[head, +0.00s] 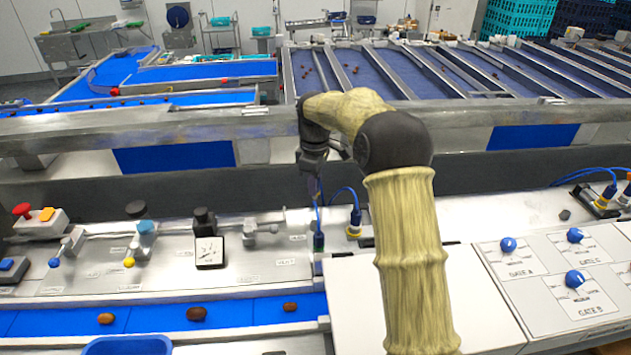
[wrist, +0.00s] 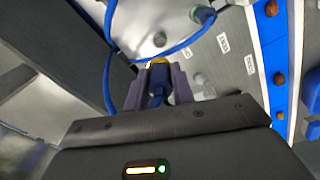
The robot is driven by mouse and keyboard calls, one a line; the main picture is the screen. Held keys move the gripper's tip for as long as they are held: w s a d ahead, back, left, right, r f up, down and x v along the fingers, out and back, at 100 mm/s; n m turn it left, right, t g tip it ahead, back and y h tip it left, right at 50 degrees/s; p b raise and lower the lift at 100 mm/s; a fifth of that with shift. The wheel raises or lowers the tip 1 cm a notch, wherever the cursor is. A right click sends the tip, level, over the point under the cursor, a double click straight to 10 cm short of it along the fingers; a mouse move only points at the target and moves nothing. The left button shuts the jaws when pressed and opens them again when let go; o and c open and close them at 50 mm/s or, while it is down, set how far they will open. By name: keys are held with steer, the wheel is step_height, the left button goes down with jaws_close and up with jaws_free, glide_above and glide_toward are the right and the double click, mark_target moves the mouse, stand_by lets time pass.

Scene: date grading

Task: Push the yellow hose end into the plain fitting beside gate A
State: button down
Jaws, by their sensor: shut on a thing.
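My gripper (head: 313,183) hangs over the steel bench left of the gate panel; it also shows in the wrist view (wrist: 157,88). Its fingers are shut on a blue hose end with a yellow ring (wrist: 160,62), which points away from the gripper. The held part is barely visible in the head view. Another blue plug with a yellow base (head: 355,224) stands on the bench just right of the gripper. The gate A knob (head: 508,244) is on the white panel at right. I cannot make out a plain fitting with certainty beside it.
A green-ringed blue plug (head: 318,241) stands below my gripper, with blue hoses looping close by. More plugged hoses (head: 606,196) are at far right. Dates lie on the front blue belt (head: 250,312).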

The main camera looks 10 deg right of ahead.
mark_target(315, 199)
steer(key=shift+f, duration=0.1)
steer(key=shift+f+b, duration=1.65)
steer(key=shift+f, duration=1.2)
steer(key=shift+f+b, duration=0.5)
steer(key=shift+f, duration=0.5)
steer(key=shift+f+b, duration=0.35)
steer(key=shift+f, duration=1.2)
stand_by(1.5)
steer(key=c, duration=1.8)
jaws_free()
steer(key=shift+c, duration=0.2)
steer(key=o, duration=0.7)
